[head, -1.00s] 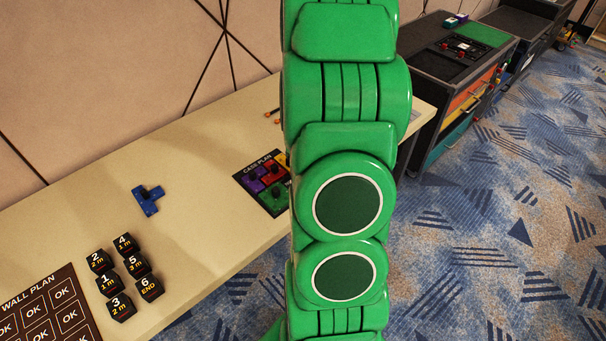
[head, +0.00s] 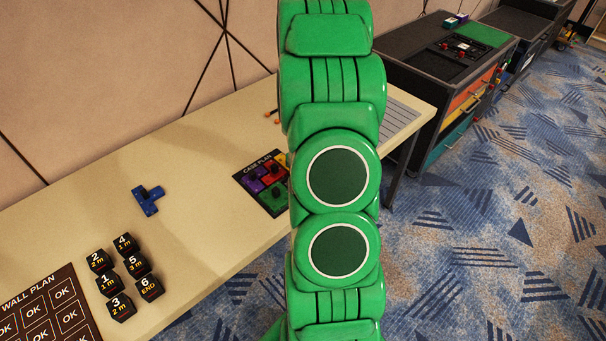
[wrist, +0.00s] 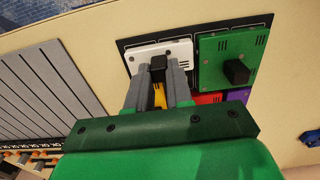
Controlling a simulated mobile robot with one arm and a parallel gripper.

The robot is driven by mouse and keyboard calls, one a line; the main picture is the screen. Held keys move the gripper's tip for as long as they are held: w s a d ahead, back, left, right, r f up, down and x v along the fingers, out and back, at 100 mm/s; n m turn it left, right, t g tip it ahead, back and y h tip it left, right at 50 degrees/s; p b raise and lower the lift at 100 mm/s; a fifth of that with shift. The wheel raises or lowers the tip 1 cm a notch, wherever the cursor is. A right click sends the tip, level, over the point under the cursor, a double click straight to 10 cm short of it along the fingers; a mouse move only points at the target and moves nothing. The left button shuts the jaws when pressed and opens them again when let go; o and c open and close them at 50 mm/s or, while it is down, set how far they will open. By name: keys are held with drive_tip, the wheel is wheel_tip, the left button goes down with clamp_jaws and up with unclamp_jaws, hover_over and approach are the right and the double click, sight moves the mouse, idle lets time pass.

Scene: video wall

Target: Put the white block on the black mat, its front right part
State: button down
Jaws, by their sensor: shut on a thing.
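In the wrist view my gripper (wrist: 160,76) is shut on the black knob of the white block (wrist: 150,53). The white block is a flat plate over a corner of the black mat (wrist: 124,46), beside the green block (wrist: 224,52). Whether it rests on the mat or hangs just above it, I cannot tell. In the head view the mat (head: 241,181), lettered CASE PLAN, is partly behind my green arm. That arm also hides my gripper and the white block there.
Yellow (wrist: 160,97), red (wrist: 208,98) and purple (wrist: 237,95) blocks lie on the mat. A grey slatted panel (wrist: 42,85) lies beside it. A blue block (head: 148,199) and several black numbered blocks (head: 122,275) stand on the table's left part.

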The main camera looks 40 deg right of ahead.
drive_tip(key=shift+f, duration=0.15)
drive_tip(key=c, duration=1)
unclamp_jaws()
wheel_tip(320, 180, up, 12)
drive_tip(key=s+a+r, duration=0.3)
drive_tip(key=a+r, duration=0.5)
drive_tip(key=a, duration=0.4)
drive_tip(key=shift+g, duration=0.9)
drive_tip(key=s+a+r, duration=0.3)
drive_tip(key=s+a, duration=0.3)
drive_tip(key=s, duration=0.1)
drive_tip(key=s+a+r, duration=0.3)
drive_tip(key=s+a, duration=0.3)
drive_tip(key=a, duration=0.1)
drive_tip(key=s+a+r, duration=0.3)
drive_tip(key=s+a, duration=0.3)
drive_tip(key=s, duration=0.1)
drive_tip(key=shift+s+a+r, duration=0.1)
drive_tip(key=shift+s+a, duration=0.15)
drive_tip(key=shift+s, duration=0.05)
